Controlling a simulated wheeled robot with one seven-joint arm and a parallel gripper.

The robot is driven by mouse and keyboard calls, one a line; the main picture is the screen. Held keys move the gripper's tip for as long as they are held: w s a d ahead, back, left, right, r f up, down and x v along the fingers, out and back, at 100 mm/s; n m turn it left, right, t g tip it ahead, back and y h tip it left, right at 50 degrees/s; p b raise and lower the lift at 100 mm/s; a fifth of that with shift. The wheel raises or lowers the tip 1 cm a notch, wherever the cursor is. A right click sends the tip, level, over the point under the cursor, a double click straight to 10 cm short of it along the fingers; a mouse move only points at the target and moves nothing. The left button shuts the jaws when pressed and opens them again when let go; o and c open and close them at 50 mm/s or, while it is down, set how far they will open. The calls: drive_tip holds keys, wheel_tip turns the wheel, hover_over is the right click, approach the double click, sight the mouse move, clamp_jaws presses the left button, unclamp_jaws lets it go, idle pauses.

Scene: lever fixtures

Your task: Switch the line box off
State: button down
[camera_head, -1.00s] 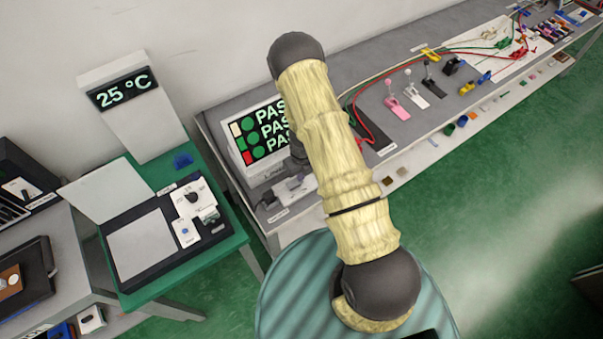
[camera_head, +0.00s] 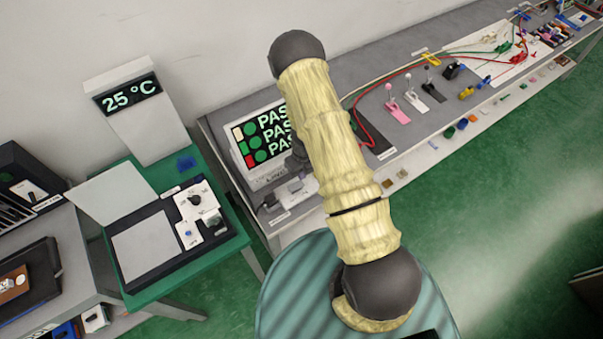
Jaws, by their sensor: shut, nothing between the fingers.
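The line box (camera_head: 291,193) is a small pale box on the grey bench, below the screen and left of my arm, with a small dark part on top. The lettering by it is too small to read fully, and its switch position cannot be made out. My gripper (camera_head: 298,166) shows only as a dark piece at the left edge of my pale-sleeved arm, just above the box. It is shut and holds nothing visible. Most of it is hidden behind the arm, and I cannot tell if it touches the box.
A screen (camera_head: 262,143) showing PASS lines stands behind the box. A green table (camera_head: 183,272) at left holds a device with an open lid and a 25 °C display (camera_head: 130,95). Pink, white and black levers (camera_head: 397,112) stand farther right on the bench.

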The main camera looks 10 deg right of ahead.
wheel_tip(320, 180, up, 12)
drive_tip(key=d, duration=0.2)
drive_tip(key=shift+w+d+r+b, duration=0.2)
drive_tip(key=shift+w+d+b, duration=0.05)
drive_tip(key=shift+w+b, duration=0.2)
idle(0.3)
drive_tip(key=s+r+n+t+b, duration=0.1)
drive_tip(key=s+r+n, duration=0.4)
drive_tip(key=n, duration=0.5)
drive_tip(key=s+a+r+n+t+b, duration=0.1)
drive_tip(key=s+r+n+b, duration=0.2)
drive_tip(key=n, duration=0.8)
drive_tip(key=s+r+n+b, duration=0.2)
drive_tip(key=s+r+n, duration=0.5)
drive_tip(key=n, duration=0.4)
drive_tip(key=shift+s+a+t+b, duration=0.2)
drive_tip(key=shift+s+t+b, duration=0.1)
drive_tip(key=shift+s+t, duration=0.1)
drive_tip(key=shift+w, duration=0.1)
